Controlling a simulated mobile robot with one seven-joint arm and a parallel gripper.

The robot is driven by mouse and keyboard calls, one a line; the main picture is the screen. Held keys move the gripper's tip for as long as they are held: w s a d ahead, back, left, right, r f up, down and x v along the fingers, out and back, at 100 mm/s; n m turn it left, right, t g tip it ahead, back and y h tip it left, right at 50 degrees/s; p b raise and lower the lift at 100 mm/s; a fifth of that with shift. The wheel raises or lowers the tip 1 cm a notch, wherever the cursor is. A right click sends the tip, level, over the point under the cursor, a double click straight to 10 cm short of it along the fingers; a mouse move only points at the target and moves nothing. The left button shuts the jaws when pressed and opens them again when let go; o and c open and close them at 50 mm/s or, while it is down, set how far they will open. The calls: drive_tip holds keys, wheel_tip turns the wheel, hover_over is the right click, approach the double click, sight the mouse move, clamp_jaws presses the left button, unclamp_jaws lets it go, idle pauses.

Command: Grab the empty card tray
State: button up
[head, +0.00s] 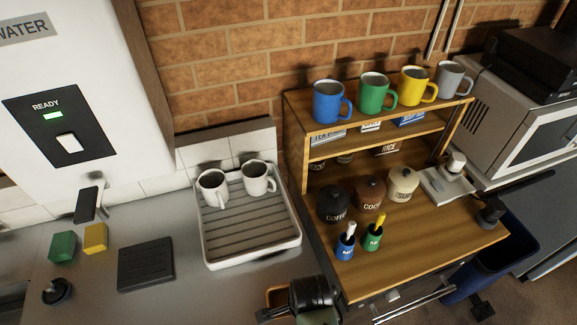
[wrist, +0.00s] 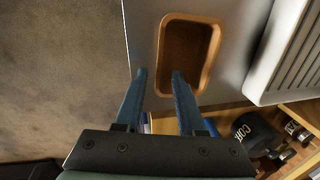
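The empty card tray is a small tan tray with rounded corners and a bare brown inside. In the wrist view the tray (wrist: 214,55) lies on the grey counter ahead of my fingers. In the head view only a bit of the tray's rim (head: 270,293) shows, the rest hidden behind my gripper. My gripper (wrist: 160,74) is open, its two blue fingers apart with nothing between them. The left fingertip shows just left of the tray, and the right one overlaps its near left part in the picture. I cannot tell whether either touches it.
A white draining rack (head: 255,262) with two mugs stands on the counter (head: 200,290). A wooden shelf unit (head: 440,245) with canisters, egg-cup-like pots and coloured mugs stands to the right. A black mat (head: 146,263) and green and yellow blocks lie left. The counter edge is close to the tray.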

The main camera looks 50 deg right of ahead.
drive_tip(key=shift+w+d+f, duration=0.15)
drive_tip(key=shift+f, duration=0.95)
drive_tip(key=shift+c, duration=0.3)
clamp_jaws()
idle(0.4)
